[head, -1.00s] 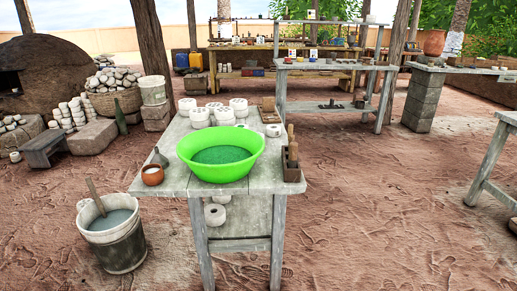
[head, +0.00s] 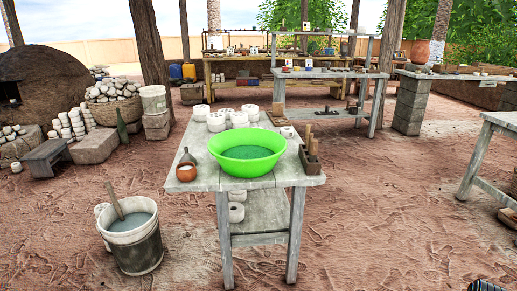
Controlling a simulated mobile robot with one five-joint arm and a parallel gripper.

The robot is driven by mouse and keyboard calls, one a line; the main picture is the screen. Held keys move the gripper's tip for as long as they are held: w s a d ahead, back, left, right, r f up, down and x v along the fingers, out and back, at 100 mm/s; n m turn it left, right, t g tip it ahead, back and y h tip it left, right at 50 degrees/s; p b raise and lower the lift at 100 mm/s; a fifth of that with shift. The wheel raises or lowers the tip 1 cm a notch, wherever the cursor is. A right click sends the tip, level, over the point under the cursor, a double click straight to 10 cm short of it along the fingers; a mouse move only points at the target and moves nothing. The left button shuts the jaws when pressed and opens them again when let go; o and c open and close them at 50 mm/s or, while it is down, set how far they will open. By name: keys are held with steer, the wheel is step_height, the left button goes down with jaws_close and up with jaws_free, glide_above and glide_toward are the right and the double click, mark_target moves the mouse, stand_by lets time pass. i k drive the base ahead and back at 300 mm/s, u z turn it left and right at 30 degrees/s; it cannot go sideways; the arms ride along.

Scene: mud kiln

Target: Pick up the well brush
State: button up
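I cannot pick out the well brush for sure. A small wooden holder (head: 310,160) at the right edge of the near table (head: 205,178) has upright wooden handles in it, too small to identify. A wooden stick (head: 115,201) also leans in a grey bucket (head: 132,236) of murky water on the ground, left of the table. Its lower end is hidden in the water. My gripper is not recognisable in view. Only a dark ribbed piece (head: 487,285) shows at the bottom right edge, and I cannot tell what it is.
A green basin (head: 247,152), a small clay cup (head: 186,172) and several white round pieces (head: 216,121) stand on the near table. Another table (head: 495,122) is at the right edge. Bare earth lies free in front and between the tables.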

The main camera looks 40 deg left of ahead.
mark_target(311, 135)
steer(key=u, duration=2.05)
steer(key=i, duration=0.55)
steer(key=u, duration=0.05)
